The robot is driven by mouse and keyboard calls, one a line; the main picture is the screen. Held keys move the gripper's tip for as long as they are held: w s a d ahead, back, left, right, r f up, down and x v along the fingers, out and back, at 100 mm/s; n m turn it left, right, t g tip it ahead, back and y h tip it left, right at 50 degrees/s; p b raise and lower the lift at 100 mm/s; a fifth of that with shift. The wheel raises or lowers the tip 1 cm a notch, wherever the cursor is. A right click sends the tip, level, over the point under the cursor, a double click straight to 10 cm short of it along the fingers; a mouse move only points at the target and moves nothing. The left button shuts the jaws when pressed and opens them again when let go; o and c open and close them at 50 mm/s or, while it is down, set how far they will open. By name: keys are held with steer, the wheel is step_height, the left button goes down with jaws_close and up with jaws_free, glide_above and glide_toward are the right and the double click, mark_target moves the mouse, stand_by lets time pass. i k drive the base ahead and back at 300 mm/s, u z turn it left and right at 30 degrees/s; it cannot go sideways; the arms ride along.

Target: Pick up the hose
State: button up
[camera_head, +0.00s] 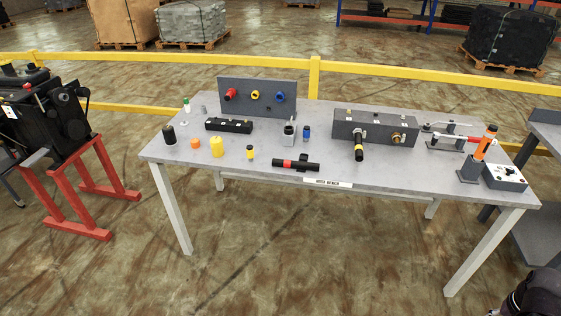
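No long flexible hose stands out. A short black cylinder with a red band (295,165) lies near the bench's front edge and may be the hose; a dark upright piece stands at its right part. I cannot tell which is meant. Both are on the grey bench (230,176). No gripper fingers show. A dark shape in the bottom right corner may be part of my arm. Nothing visible touches either cylinder.
On the bench stand a panel with red, yellow and blue fittings (257,97), the dark grey block (376,128), a control box (504,177), an orange-handled lever (486,142) and several small caps. A yellow rail (420,73) runs behind. The floor in front is clear.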

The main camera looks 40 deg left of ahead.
mark_target(285, 163)
steer(key=u, duration=0.65)
steer(key=i, duration=0.85)
steer(key=u, duration=0.5)
